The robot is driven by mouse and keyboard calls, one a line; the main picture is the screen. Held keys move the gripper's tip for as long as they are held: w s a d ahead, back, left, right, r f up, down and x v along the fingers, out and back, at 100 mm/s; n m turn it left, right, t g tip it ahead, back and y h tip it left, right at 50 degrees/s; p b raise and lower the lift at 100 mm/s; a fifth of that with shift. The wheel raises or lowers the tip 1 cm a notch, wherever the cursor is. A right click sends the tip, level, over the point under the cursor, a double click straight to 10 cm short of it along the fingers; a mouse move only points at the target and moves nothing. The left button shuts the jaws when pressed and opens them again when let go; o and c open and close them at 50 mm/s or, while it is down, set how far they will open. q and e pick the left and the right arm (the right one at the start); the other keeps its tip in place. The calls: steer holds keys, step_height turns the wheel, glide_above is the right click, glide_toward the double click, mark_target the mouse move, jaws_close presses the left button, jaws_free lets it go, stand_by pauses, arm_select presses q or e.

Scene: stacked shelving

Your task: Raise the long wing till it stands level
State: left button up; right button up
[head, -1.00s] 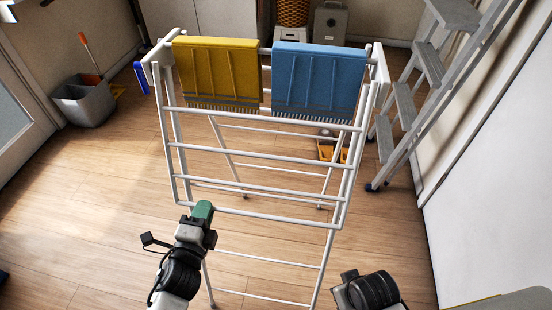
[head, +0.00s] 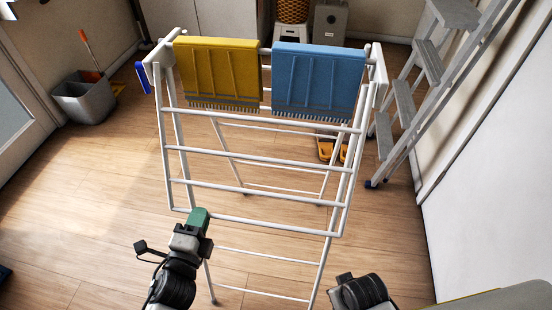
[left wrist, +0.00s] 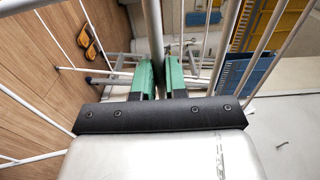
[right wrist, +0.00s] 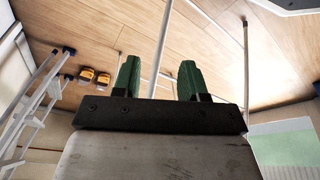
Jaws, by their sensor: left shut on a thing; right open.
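The long wing (head: 262,189) of the white drying rack is a frame of several rungs. It hangs steeply down from the rack's top on the near side. My left gripper (head: 198,218) is shut on its bottom rail near the left end; its green fingers (left wrist: 160,78) close on the bar in the left wrist view. My right gripper (right wrist: 157,80) is open and empty, with a white bar showing beyond and between its fingers. In the head view only its dark wrist shows at the lower right; its fingertips are hidden.
A yellow towel (head: 218,72) and a blue towel (head: 317,82) hang over the rack's top. A stepladder (head: 405,105) stands at the right, a grey bucket (head: 85,100) at the far left. Orange-and-black items (right wrist: 95,76) lie on the floor.

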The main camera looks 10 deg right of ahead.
arm_select(q)
steer(key=shift+r, duration=0.1)
steer(key=s+r, duration=0.1)
steer(key=s+a+r+p, duration=0.1)
steer(key=s, duration=0.1)
steer(key=s+p, duration=0.1)
steer(key=shift+s+a+r, duration=0.3)
steer(key=shift+s+r, duration=0.05)
steer(key=shift+r, duration=0.05)
arm_select(e)
step_height(320, 180, down, 8)
steer(key=s, duration=0.2)
steer(key=shift+s+d+r, duration=0.2)
steer(key=shift+s+r, duration=0.05)
steer(key=shift+w+r, duration=0.15)
arm_select(q)
steer(key=shift+s+r+p, duration=0.1)
steer(key=shift+p, duration=0.2)
